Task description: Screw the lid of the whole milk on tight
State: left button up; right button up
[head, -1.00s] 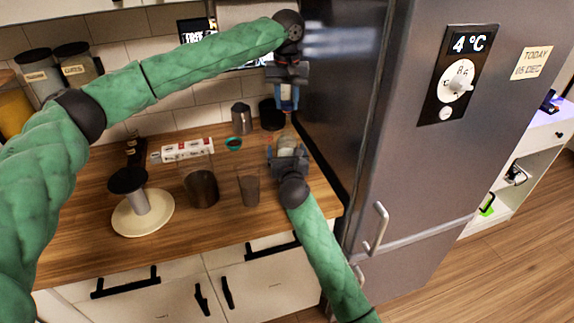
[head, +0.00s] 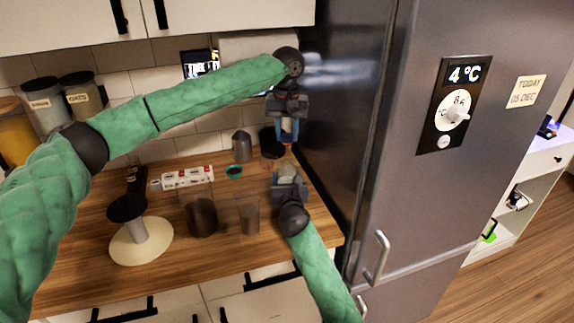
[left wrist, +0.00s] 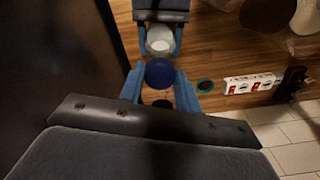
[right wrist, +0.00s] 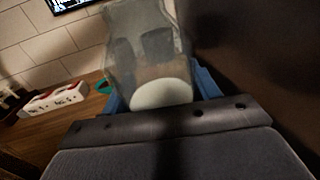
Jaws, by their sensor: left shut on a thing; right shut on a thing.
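The whole milk bottle (head: 287,170) is clear and stands upright between the fingers of my right gripper (head: 289,180), which is shut on it. In the right wrist view the bottle (right wrist: 145,50) shows a pale round base. My left gripper (head: 288,128) points down above it and is shut on a dark blue round lid (left wrist: 159,72). In the head view the lid is largely hidden between the fingers. The left wrist view shows the lid near the bottle's pale top (left wrist: 160,41). The head view shows a small gap between the lid and the bottle.
The fridge (head: 400,190) stands close on the right.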

pick_arm(q)
jog(key=shift+s+f, duration=0.1)
jog(key=shift+f, duration=1.85)
jog(key=shift+f, duration=0.1)
jog(key=shift+f, duration=0.8)
jog(key=shift+f, duration=0.55)
